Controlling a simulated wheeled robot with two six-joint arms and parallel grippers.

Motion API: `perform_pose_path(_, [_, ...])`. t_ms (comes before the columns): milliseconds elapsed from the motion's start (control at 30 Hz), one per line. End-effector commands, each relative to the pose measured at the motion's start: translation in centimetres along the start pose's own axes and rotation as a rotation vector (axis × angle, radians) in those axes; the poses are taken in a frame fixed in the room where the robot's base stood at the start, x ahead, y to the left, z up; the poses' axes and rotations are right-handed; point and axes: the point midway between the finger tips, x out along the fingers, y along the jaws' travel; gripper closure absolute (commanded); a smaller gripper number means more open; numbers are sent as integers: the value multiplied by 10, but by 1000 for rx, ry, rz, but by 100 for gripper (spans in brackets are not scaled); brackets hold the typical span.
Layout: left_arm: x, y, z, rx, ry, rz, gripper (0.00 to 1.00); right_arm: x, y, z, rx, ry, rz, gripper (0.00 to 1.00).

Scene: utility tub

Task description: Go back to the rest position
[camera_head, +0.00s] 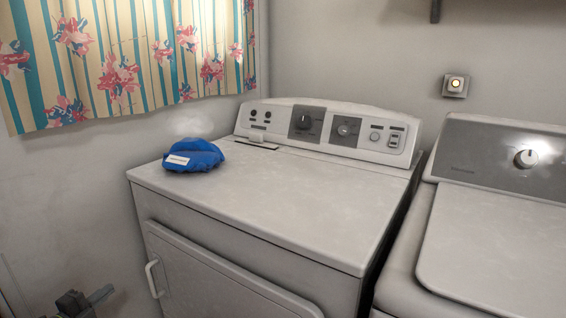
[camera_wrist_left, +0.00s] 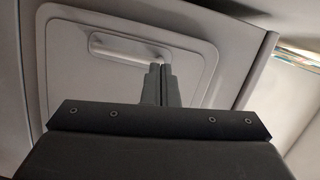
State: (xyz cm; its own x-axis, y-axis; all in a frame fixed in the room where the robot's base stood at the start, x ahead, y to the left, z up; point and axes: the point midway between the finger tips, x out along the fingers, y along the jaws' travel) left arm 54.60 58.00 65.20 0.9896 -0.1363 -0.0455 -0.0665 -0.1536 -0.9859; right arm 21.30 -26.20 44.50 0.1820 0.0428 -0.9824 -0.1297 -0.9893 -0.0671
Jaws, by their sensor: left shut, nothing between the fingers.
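My left gripper (camera_head: 100,294) shows at the bottom left of the head view, low in front of the left machine. In the left wrist view its two fingers (camera_wrist_left: 158,84) are together with nothing between them. They point toward the machine's front door (camera_wrist_left: 205,75) and overlap the view of its handle (camera_wrist_left: 130,50); I cannot tell any contact. My right gripper is in neither view.
A white dryer-like machine (camera_head: 270,205) stands in the middle, with a door handle (camera_head: 152,278) on its front. A blue cloth bundle (camera_head: 194,156) with a white label lies on top. A second machine (camera_head: 500,240) stands at right. A curtain (camera_head: 120,60) hangs at left.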

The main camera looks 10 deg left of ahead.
Motion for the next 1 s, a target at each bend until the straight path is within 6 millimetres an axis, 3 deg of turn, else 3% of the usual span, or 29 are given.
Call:
perform_pose_path(33, [-4,26,-10,-74,-51,19,100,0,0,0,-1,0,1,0])
perform_pose_path(267, [-40,123,-52,-414,-332,131,100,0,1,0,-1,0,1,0])
perform_pose_path(500, [-105,209,-118,-767,-637,300,100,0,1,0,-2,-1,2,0])
perform_pose_path(700, [-171,257,-189,-1041,-886,476,100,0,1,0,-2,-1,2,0])
perform_pose_path(1000, [-243,277,-275,-1297,-1131,692,100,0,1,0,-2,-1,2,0])
